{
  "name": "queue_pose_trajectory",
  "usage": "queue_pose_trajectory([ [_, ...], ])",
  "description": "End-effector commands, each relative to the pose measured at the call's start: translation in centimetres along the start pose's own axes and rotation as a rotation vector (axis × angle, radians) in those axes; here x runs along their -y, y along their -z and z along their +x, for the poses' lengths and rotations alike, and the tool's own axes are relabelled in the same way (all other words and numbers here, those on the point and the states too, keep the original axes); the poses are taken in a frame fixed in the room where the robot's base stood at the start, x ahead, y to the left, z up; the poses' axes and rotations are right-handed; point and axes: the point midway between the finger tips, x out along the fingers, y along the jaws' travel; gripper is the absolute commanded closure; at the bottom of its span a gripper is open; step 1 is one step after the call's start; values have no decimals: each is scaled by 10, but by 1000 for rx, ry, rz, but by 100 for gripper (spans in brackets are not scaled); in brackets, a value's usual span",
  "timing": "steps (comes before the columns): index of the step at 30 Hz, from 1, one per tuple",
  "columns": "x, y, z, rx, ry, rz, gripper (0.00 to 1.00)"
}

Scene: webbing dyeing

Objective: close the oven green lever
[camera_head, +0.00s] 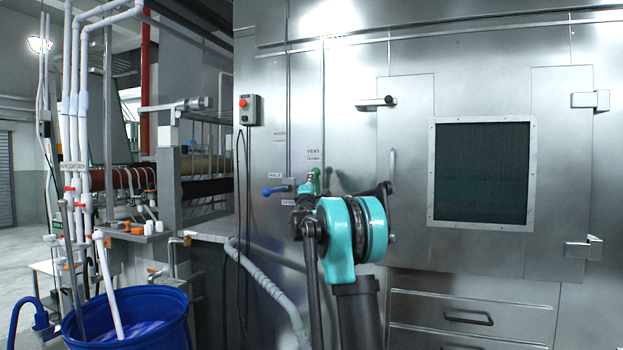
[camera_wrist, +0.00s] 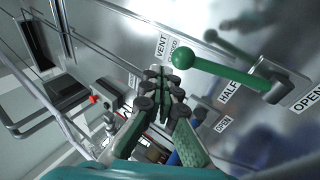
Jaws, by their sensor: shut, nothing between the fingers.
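The green lever (camera_wrist: 228,72) shows in the wrist view as a rod with a round knob, reaching left from its mount on the steel oven wall. Its knob lies near the VENT label, HALF is below the rod and OPEN is beside the mount. In the head view the lever (camera_head: 317,181) is small and partly hidden behind my gripper. My gripper (camera_wrist: 163,82) is shut and empty, its fingertips just left of and below the knob in the wrist view. I cannot tell whether they touch it. In the head view my gripper (camera_head: 308,186) is in front of the oven wall.
A blue lever (camera_head: 276,190) is left of the green one. A control box (camera_head: 248,109) with a red button is on the wall further left. The oven door has a dark window (camera_head: 481,174). A blue barrel (camera_head: 130,320) and pipes stand at left.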

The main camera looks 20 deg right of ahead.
Motion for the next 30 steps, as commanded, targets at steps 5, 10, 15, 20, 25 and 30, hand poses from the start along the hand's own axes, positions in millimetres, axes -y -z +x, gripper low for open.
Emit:
queue_pose_trajectory([
  [5, -10, 0, -28, 0, 0, 1, 100],
  [10, -18, 0, -51, -1, 1, 2, 100],
  [15, -21, -1, -62, 0, 0, 0, 100],
  [20, -22, -1, -64, 0, 0, 0, 100],
  [25, -22, -1, -64, 0, 0, 0, 100],
  [30, -16, 6, -76, -43, 34, 55, 100],
])
